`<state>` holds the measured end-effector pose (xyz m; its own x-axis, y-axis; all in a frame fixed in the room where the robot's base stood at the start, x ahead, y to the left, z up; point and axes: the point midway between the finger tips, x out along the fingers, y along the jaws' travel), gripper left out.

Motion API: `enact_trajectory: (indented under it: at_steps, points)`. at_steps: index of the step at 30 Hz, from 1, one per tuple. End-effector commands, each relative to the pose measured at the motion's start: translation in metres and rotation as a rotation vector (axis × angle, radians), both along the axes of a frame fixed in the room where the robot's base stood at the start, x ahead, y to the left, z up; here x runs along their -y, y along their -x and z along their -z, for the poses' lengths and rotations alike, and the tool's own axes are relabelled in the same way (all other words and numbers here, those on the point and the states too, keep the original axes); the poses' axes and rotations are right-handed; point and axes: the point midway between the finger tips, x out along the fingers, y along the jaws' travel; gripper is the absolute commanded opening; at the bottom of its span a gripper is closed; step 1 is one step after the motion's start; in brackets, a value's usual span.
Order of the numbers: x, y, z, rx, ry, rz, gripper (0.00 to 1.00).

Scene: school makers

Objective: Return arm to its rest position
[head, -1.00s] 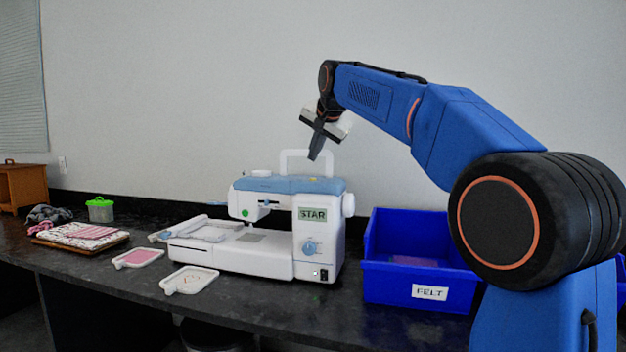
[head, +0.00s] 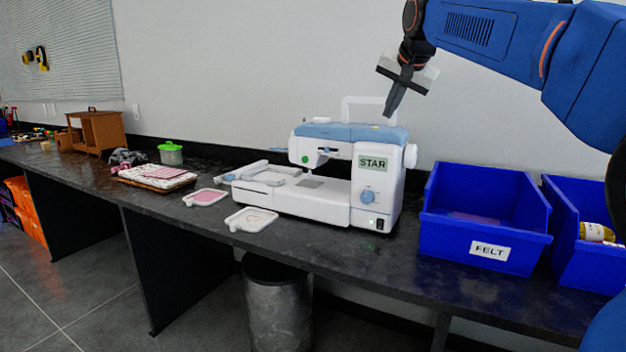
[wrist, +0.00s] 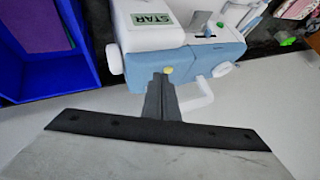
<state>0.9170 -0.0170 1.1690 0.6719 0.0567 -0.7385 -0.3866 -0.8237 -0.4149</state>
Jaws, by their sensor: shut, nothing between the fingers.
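My gripper (head: 391,106) is shut and empty, with its fingers pointing down in the air above the right end of the white and blue sewing machine (head: 330,205). My blue arm reaches in from the right. In the wrist view my shut fingers (wrist: 162,80) point toward the blue top of the sewing machine (wrist: 195,55). The white handle of the machine stands up close beside the fingers in the picture. I cannot tell the exact gap between them.
A blue FELT bin (head: 484,212) stands right of the machine, with another blue bin (head: 570,235) beside it. Embroidery hoops (head: 251,219), folded cloth (head: 155,177), a green-lidded container (head: 171,153) and a wooden cabinet (head: 97,131) lie leftward. A metal waste bin (head: 278,305) stands below the counter.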

Motion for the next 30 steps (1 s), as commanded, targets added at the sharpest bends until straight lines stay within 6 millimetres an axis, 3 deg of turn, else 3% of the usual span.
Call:
enact_trajectory:
  at_steps: [1,14,23,30]
  points:
    - [0.004,0.021,0.011,-0.013,0.019,-0.016,0.00]
    - [0.030,0.175,0.133,-0.121,0.178,-0.178,0.00]
    - [0.043,0.286,0.242,-0.198,0.272,-0.301,0.00]
    - [0.050,0.371,0.338,-0.258,0.336,-0.404,0.00]
